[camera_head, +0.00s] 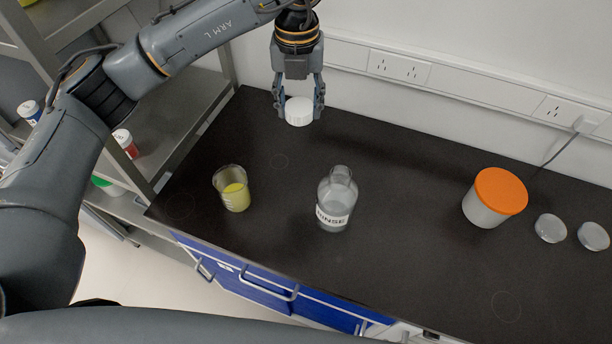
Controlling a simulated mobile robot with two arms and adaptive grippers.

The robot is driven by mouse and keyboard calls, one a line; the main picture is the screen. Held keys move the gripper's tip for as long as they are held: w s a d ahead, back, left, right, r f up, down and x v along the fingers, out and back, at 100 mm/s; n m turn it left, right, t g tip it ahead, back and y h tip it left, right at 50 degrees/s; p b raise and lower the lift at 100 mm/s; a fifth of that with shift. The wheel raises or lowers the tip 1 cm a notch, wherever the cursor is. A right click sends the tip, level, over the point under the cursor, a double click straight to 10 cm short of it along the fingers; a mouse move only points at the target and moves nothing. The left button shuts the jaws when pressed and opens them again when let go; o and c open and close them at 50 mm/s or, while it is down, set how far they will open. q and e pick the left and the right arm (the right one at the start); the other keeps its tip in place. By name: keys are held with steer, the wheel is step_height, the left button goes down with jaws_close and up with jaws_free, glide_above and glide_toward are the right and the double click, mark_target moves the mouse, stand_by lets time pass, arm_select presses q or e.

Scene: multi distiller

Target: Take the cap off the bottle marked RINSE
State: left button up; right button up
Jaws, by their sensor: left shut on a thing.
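The bottle marked RINSE (336,199) stands upright on the black bench, clear with a white label. Its neck is open and bare. My left gripper (299,108) is shut on a white ribbed cap (299,111) and holds it above the bench, behind and to the left of the bottle, apart from it. My right gripper is not in view.
A beaker of yellow liquid (233,189) stands left of the bottle. The black bench (410,240) is clear between bottle and tub. Grey shelves (180,110) stand at the left.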

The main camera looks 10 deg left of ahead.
arm_select(q)
steer(key=n, duration=0.2)
steer(key=d+n, duration=0.1)
steer(key=n, duration=0.1)
steer(key=shift+w+d+f, duration=0.1)
steer(key=shift+w+f, duration=0.05)
step_height(320, 180, down, 2)
steer(key=d+n+b, duration=0.1)
steer(key=n, duration=0.4)
steer(key=n+b, duration=0.2)
steer(key=n, duration=0.2)
glide_toward(317, 181)
step_height(317, 181, down, 2)
steer(key=shift+f+n+p, duration=0.1)
steer(key=shift+n+p, duration=0.3)
steer(key=shift+n, duration=0.3)
step_height(317, 181, down, 4)
steer(key=shift+f+p, duration=0.15)
steer(key=shift+p, duration=0.3)
steer(key=shift+w, duration=0.1)
steer(key=shift+f, duration=0.1)
